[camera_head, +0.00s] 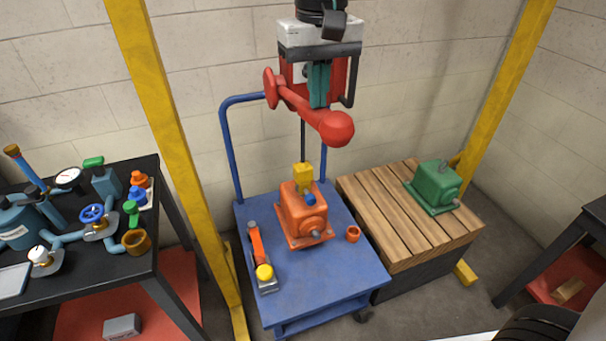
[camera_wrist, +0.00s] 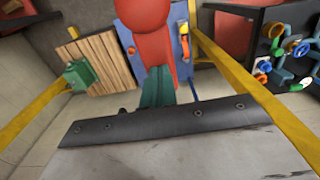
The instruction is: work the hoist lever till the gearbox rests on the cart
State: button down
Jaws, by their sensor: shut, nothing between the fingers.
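The orange gearbox (camera_head: 303,216) is over the middle of the blue cart (camera_head: 345,278). I cannot tell whether its base touches the cart top. A yellow hook block (camera_head: 303,174) is at its top, with a dark chain running up to the red hoist (camera_head: 353,72). The red hoist lever (camera_head: 303,106) slants down to the right and ends in a round knob (camera_head: 336,127). My gripper (camera_head: 318,98) has teal fingers, shut and empty, just behind the lever. In the wrist view the fingers (camera_wrist: 158,88) are close to the red lever (camera_wrist: 148,35), which hides the gearbox; contact is unclear.
An orange-handled tool with a yellow end (camera_head: 259,252) and a small orange cup (camera_head: 353,234) are on the cart. A green gearbox (camera_head: 436,184) stands on a wooden pallet (camera_head: 390,225) at right. Yellow posts (camera_head: 165,110) flank the cart. A black bench (camera_head: 148,252) with fittings is left.

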jog(key=shift+s+d+f, duration=0.1)
jog(key=shift+s+f, duration=0.05)
jog(key=shift+f, duration=0.8)
jog(key=shift+s+f, duration=0.2)
jog(key=shift+f, duration=0.7)
jog(key=shift+s+d+f, duration=0.1)
jog(key=shift+s+f, duration=0.05)
jog(key=shift+f, duration=0.8)
jog(key=shift+f, duration=2.8)
jog(key=shift+w, duration=0.1)
jog(key=r, duration=1.3)
jog(key=shift+w+a+r, duration=0.2)
jog(key=shift+w, duration=0.2)
